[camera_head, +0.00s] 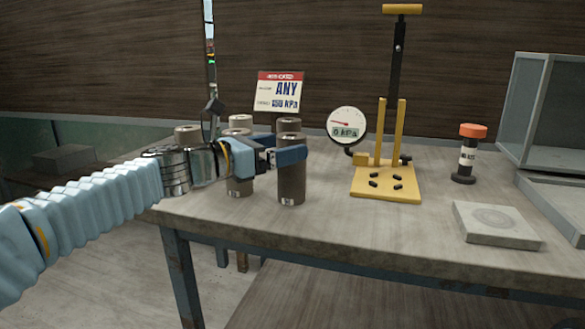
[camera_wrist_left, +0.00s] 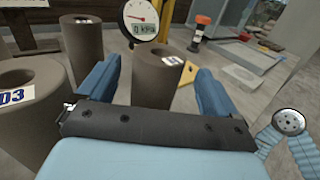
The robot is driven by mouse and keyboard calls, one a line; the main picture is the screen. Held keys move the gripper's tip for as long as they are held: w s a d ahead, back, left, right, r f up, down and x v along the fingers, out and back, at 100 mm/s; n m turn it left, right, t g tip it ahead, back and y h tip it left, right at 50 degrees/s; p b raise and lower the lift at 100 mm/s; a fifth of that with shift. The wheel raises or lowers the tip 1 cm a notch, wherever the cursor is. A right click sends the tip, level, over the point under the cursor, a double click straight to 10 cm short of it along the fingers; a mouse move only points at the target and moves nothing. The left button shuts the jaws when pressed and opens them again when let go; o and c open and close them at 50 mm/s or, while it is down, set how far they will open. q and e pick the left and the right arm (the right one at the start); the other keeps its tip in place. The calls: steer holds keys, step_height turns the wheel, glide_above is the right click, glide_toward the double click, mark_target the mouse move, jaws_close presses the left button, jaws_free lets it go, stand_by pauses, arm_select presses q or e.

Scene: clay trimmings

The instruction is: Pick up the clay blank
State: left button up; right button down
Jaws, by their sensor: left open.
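Several brown-grey clay blanks, upright cylinders with a hole in the top, stand at the table's left. In the left wrist view this blank (camera_wrist_left: 157,82) stands between the open, spread fingers of the left gripper (camera_wrist_left: 155,73), with visible gaps on both sides. Another blank (camera_wrist_left: 30,105), labelled with a number ending in 03, is close at the left. My right gripper is not seen.
Other blanks (camera_head: 240,187) stand close around the left gripper. A yellow-based press (camera_head: 386,195) with a 0 kPa gauge (camera_head: 346,125) stands behind to the right. Farther right are an orange-capped bottle (camera_head: 466,160), a grey slab (camera_head: 496,232) and a glass-sided box (camera_head: 545,120). The front middle of the table is clear.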

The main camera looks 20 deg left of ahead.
mark_target(299, 139)
arm_select(q)
steer(key=x, duration=0.5)
steer(key=shift+w+a+r+p, duration=0.1)
steer(key=shift+w+r+p, duration=0.05)
steer(key=shift+r+p, duration=0.2)
jaws_close()
